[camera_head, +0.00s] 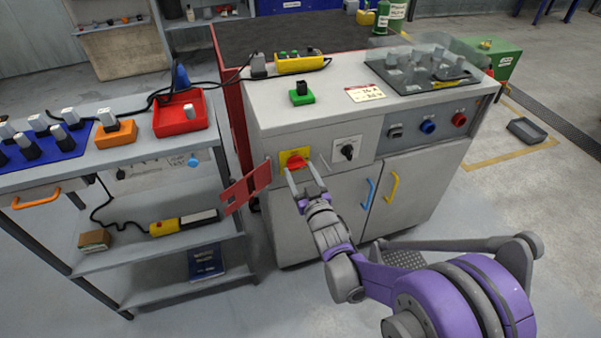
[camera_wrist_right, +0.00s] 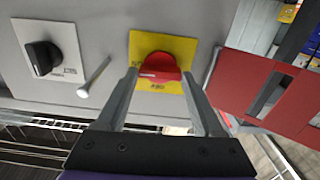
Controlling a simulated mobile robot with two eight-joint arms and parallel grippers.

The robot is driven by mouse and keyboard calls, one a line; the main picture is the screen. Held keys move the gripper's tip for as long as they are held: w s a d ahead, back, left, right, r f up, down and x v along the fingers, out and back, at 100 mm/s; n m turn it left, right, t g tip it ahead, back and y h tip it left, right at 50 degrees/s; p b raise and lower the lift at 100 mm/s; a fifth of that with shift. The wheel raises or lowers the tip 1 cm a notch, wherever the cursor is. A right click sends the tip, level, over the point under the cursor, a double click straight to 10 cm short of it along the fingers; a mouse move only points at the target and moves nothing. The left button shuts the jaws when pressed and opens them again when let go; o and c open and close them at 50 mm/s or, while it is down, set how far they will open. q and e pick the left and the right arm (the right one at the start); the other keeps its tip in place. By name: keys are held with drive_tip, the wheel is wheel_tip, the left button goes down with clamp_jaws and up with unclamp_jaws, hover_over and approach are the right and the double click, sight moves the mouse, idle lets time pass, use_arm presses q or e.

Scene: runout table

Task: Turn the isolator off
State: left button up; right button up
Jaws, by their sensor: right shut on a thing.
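The isolator is a red rotary knob (camera_head: 295,161) on a yellow plate (camera_head: 284,164), on the front of the grey cabinet. In the right wrist view the red knob (camera_wrist_right: 160,67) sits between my finger tips, with the yellow plate (camera_wrist_right: 180,47) behind it. My right gripper (camera_head: 299,176) is at the knob, its fingers closed on the knob's sides. The pale handle line on the knob looks roughly level in the wrist view. The left gripper is not in view.
A black rotary switch (camera_head: 348,151) on a white plate is right of the isolator. A red slotted flap (camera_head: 247,187) sticks out at its left. A small rod (camera_wrist_right: 94,77) projects between the two switches. A shelf cart (camera_head: 160,265) stands left.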

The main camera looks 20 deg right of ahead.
drive_tip(key=n, duration=0.4)
drive_tip(key=shift+n, duration=0.3)
drive_tip(key=n+p, duration=0.1)
drive_tip(key=n, duration=0.8)
drive_tip(key=shift+f+n+p, duration=0.1)
drive_tip(key=shift+n+p, duration=0.2)
drive_tip(key=shift+n, duration=1.5)
drive_tip(key=o, duration=1.4)
